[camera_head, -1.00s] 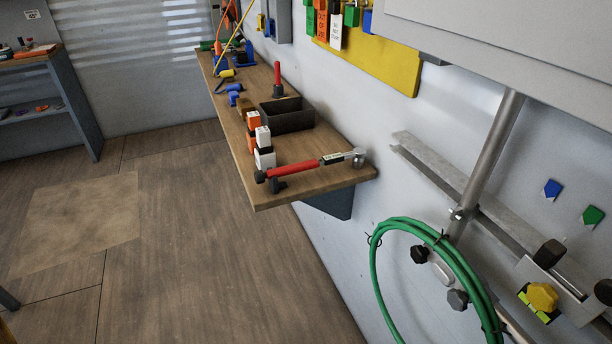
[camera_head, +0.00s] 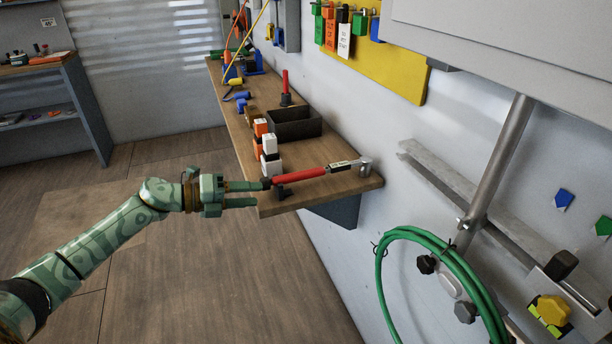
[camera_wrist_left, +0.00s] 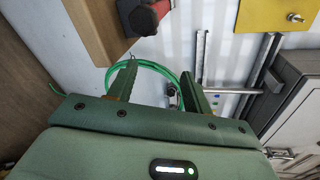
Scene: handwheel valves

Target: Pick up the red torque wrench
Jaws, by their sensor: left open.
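The red torque wrench (camera_head: 300,176) lies across the near end of the wooden wall bench. Its red handle points left, and its metal head is at the right near the wall. My left gripper (camera_head: 258,194) is open and empty at the handle's black left end, at the bench's front corner. In the head view its upper finger overlaps the handle tip; I cannot tell whether they touch. In the left wrist view the wrench's dark and red end (camera_wrist_left: 146,16) shows at the top, beyond the open fingers (camera_wrist_left: 158,70), not between them. My right gripper is not in view.
The wooden bench (camera_head: 325,200) also holds a black bin (camera_head: 294,128), orange and white boxes (camera_head: 270,155) and blue tools. A coiled green hose (camera_head: 450,255) hangs on the wall at right. The floor left of the bench is clear.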

